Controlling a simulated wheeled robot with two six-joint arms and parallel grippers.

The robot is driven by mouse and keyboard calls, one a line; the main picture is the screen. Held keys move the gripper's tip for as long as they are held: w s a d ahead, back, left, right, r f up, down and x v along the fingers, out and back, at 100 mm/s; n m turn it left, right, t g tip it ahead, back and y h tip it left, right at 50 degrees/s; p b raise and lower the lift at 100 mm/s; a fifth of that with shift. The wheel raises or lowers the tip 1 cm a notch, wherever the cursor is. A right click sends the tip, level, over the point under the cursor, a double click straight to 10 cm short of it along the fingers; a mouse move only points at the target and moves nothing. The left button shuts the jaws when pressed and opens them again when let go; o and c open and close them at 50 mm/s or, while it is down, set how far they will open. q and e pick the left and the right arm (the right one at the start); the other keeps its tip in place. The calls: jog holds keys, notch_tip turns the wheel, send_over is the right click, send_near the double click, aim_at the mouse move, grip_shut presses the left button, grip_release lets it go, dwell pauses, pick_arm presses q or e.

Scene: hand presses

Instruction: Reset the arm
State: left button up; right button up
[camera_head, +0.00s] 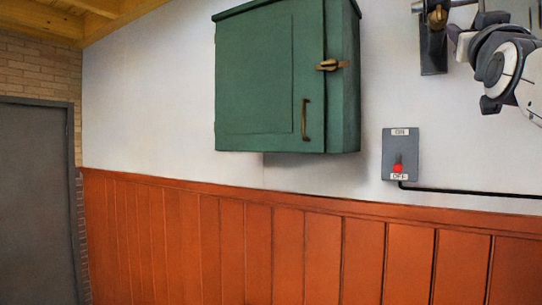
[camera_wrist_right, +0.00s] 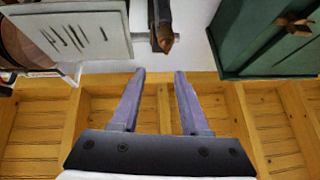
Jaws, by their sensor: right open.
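My right gripper (camera_wrist_right: 160,73) is open and empty in the wrist view, its two fingers apart and pointing towards the yellow wooden ceiling. In the head view my right arm's wrist is at the upper right, in front of the white wall, and the gripper (camera_head: 484,16) is partly cut off by the top edge. Nothing is between the fingers. My left gripper is not in view.
A shut green cabinet (camera_head: 255,85) with brass latch hangs on the wall; it also shows in the wrist view (camera_wrist_right: 262,42). A grey bracket with a brass knob (camera_head: 433,50) is beside my right wrist. Below is a switch box (camera_head: 401,150).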

jog(key=w+a+f+n+g+y, duration=0.1)
jog(key=w+a+f+n+y, duration=0.1)
jog(key=w+a+f+y, duration=0.45)
jog(key=w+a+f+n+g+y, duration=0.1)
jog(key=w+a+f+g, duration=0.15)
jog(key=f, duration=0.75)
jog(key=s+a+f+n+g+y+b, duration=0.1)
jog(key=a+f+n+g+y, duration=0.15)
jog(key=a+f, duration=0.65)
jog(key=a+f+n+g+y+b, duration=0.1)
jog(key=a+f+g+y, duration=0.3)
jog(key=f, duration=0.9)
jog(key=s+a+f+n+g, duration=0.25)
jog(key=s+a+f, duration=0.35)
jog(key=f, duration=0.4)
jog(key=s+a+f+n+g, duration=0.1)
jog(key=s+a+f+g, duration=0.3)
jog(key=s+f, duration=0.45)
jog(key=s+d+f+n+g+h+b, duration=0.1)
jog(key=s+f+g, duration=0.5)
jog(key=s+f, duration=0.7)
jog(key=s+d+n+h, duration=0.1)
jog(key=s, duration=0.2)
jog(key=shift+d+f+h+b, duration=0.15)
jog(key=shift+h+b, duration=0.15)
